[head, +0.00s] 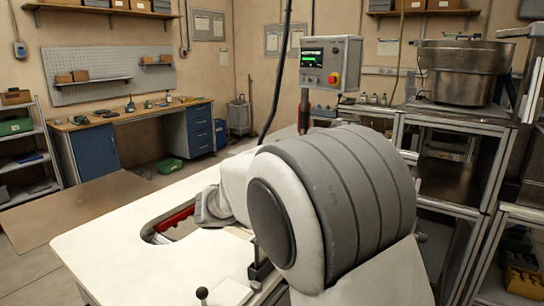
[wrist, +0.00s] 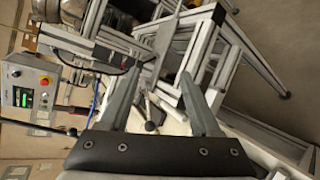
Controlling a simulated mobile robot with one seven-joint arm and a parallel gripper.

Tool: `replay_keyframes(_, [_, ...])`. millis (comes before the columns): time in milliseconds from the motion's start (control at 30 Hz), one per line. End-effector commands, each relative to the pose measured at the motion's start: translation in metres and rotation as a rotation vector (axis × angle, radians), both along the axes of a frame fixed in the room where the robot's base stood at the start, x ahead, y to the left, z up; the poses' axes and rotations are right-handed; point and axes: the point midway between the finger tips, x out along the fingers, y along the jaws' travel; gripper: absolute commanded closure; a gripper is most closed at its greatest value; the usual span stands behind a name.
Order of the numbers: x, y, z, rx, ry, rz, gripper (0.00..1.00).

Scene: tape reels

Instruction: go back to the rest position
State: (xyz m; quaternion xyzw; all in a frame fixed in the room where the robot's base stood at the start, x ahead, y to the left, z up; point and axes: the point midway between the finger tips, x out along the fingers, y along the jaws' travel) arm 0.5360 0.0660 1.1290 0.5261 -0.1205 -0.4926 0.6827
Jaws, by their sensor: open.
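In the wrist view my gripper (wrist: 160,78) is open. Its two grey fingers stand wide apart, with no object held between them. Beyond the fingers the metal framing and part of the white worktable show, tilted in the picture. In the head view my large grey and white arm fills the middle and right foreground. It covers much of the white worktable (head: 115,245), and I cannot make out the fingers there. No tape reel can be clearly made out in either view.
A control panel (head: 330,62) with a red button stands behind the table; it also shows in the wrist view (wrist: 28,97). A metal frame (head: 484,170) carrying a steel bowl (head: 462,58) stands at right. A red part (head: 176,218) lies in the table's cutout.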

Motion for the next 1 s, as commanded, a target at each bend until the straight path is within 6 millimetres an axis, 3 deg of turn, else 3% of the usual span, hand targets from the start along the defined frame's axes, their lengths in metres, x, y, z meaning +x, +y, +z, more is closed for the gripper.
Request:
replay_keyframes(33, [-0.012, -0.016, -0.002, 0.056, 0.006, -0.036, 0.36])
replay_keyframes(200, [-0.051, -0.052, -0.010, 0.237, 0.025, -0.138, 0.36])
replay_keyframes(400, [-0.100, -0.080, -0.021, 0.452, 0.025, -0.242, 0.36])
replay_keyframes(700, [-0.172, -0.097, -0.040, 0.769, -0.023, -0.373, 0.36])
replay_keyframes(1000, [-0.234, -0.092, -0.059, 1.075, -0.129, -0.471, 0.36])
